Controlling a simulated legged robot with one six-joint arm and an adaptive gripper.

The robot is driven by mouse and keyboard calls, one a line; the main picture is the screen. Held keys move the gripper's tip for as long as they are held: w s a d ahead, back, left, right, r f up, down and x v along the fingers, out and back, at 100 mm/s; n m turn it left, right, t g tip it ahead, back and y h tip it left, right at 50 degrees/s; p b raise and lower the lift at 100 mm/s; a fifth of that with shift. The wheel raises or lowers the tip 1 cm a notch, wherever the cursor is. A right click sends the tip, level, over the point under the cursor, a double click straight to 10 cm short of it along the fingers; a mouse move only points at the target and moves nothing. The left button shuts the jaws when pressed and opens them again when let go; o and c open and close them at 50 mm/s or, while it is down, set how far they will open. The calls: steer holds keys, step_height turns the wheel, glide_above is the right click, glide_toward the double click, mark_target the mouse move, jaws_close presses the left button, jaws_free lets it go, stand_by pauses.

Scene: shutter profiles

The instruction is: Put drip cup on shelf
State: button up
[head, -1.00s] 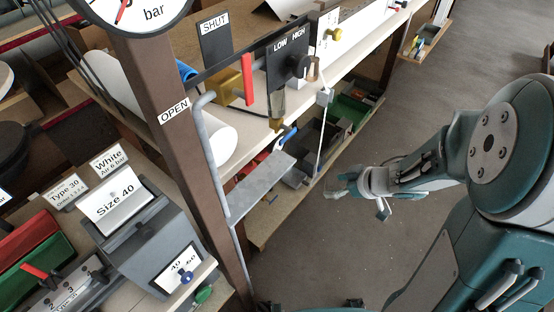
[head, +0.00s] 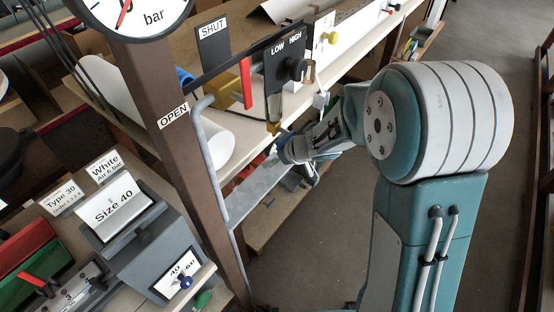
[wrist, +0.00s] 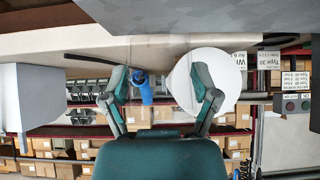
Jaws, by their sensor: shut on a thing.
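My gripper (head: 287,148) is just below the pointed metal bowl of the filter unit (head: 273,105), over the far end of a narrow grey metal shelf (head: 243,196). In the wrist view my fingers (wrist: 160,85) stand apart, shut on what seems to be a clear drip cup (wrist: 163,78). Only faint upright edges of the cup show. A blue thing (wrist: 146,92) appears between the fingers. In the head view my wrist hides the cup and part of the shelf, and I cannot tell whether they touch.
A brown post (head: 172,130) and a bent grey pipe (head: 209,160) stand left of the shelf. A red lever (head: 246,83) and LOW/HIGH panel (head: 284,65) are above. The floor at right is open.

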steer(key=shift+s+d+f, duration=0.1)
steer(key=shift+d+f, duration=0.05)
steer(key=shift+f, duration=0.6)
steer(key=shift+f, duration=0.1)
steer(key=o, duration=1.1)
steer(key=shift+c, duration=0.2)
steer(key=shift+r, duration=0.2)
steer(key=v, duration=1.2)
